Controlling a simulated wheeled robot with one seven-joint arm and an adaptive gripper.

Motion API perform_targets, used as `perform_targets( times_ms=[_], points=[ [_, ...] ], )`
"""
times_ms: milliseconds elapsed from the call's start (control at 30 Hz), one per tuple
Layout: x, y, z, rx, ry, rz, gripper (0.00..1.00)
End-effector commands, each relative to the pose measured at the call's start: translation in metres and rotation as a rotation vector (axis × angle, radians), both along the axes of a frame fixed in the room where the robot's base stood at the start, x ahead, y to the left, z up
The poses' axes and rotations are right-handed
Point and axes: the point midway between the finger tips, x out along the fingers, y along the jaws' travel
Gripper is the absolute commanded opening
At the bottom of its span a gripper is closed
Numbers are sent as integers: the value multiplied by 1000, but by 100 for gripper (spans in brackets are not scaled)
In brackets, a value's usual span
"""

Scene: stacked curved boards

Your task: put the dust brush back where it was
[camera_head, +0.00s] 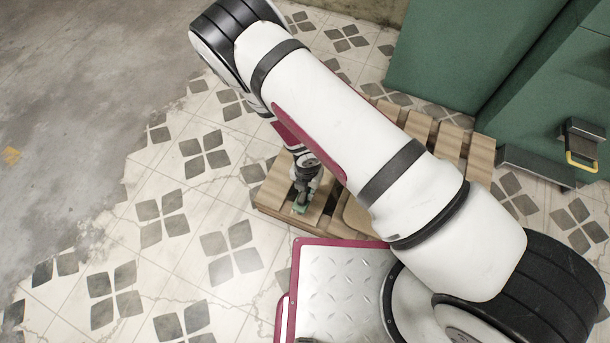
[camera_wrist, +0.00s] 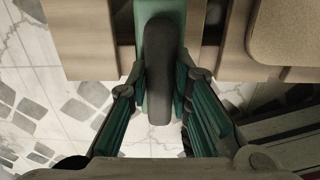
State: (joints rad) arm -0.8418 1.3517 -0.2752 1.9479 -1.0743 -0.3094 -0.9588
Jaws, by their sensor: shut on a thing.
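The dust brush shows in the wrist view as a green body with a long dark grey handle (camera_wrist: 160,75). In the head view only a small green part of the dust brush (camera_head: 299,208) shows, low at the left corner of the wooden pallet (camera_head: 268,198). My gripper (camera_wrist: 160,88) is shut on the brush, with one finger on each side of the handle. In the head view my gripper (camera_head: 303,192) points down over the pallet's slats. The brush overlaps the slats in both views; I cannot tell whether it touches them. My arm hides much of the pallet.
A tan, rounded-corner board (camera_wrist: 286,32) lies on the slats right of the brush; part of it shows in the head view (camera_head: 357,216). A green cabinet (camera_head: 545,95) with a yellow-and-black handle (camera_head: 581,150) stands right. Tiled floor (camera_head: 150,225) at left is clear.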

Motion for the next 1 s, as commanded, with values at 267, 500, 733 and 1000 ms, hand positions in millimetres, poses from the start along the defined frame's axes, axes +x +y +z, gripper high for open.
perform_targets(
  times_ms=[267, 500, 733, 1000],
  points=[
    [35, 4, -3, 1, 6, -6, 0],
    [52, 6, -7, 2, -2, -3, 0],
    [58, 8, -8, 0, -2, 1, 0],
    [72, 8, -6, 2, -1, -7, 0]
  ],
)
